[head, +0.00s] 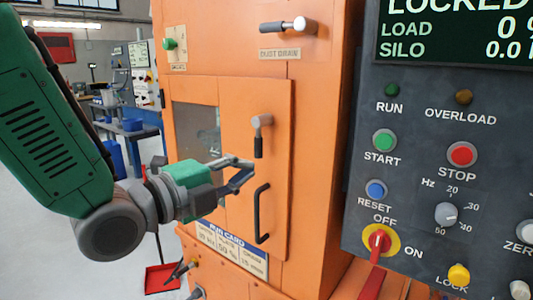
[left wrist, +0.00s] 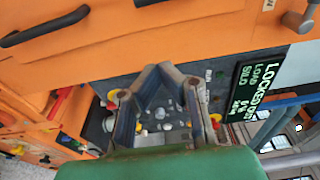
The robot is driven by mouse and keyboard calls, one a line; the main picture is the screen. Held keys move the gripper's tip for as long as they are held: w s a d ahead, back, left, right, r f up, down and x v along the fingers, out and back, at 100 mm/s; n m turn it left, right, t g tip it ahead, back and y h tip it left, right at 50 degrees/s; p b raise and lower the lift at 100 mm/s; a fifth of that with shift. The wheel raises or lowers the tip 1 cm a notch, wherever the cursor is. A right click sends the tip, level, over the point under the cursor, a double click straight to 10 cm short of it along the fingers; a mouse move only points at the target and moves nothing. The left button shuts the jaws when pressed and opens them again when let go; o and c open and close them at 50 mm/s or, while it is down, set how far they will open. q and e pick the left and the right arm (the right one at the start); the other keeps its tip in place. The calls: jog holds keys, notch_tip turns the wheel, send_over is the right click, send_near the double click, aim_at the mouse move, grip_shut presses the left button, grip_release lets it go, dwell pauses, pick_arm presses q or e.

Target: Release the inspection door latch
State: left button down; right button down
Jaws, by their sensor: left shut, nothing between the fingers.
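The orange inspection door (head: 279,105) has a dark window and stands flush with the cabinet in the head view. Its latch (head: 260,135) has a grey hub and a short black grip pointing straight down. A black pull handle (head: 262,213) sits below it. My left gripper (head: 246,174) is shut and empty in front of the door, below the latch and just above and left of the pull handle. It looks apart from the latch. In the left wrist view its fingertips (left wrist: 165,70) meet, and a black handle (left wrist: 45,25) shows at upper left. My right gripper is out of view.
A grey control panel (head: 440,170) with buttons and a display reading LOCKED stands at the right. A red rotary switch (head: 379,240) is on it. A run card (head: 232,248) is below the door. A workbench (head: 125,130) stands behind at left.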

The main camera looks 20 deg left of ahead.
aim_at(284, 148)
pick_arm(q)
jog(key=p+x, duration=0.1)
jog(key=x, duration=0.8)
jog(key=shift+w, duration=0.15)
jog(key=shift+w+a+r+p, duration=0.1)
jog(key=shift+w+a+p, duration=0.2)
jog(key=shift+a, duration=0.25)
jog(key=shift+w+a+p, duration=0.2)
jog(key=shift+w+a, duration=0.1)
jog(key=shift+a, duration=1.1)
jog(key=shift+d, duration=0.15)
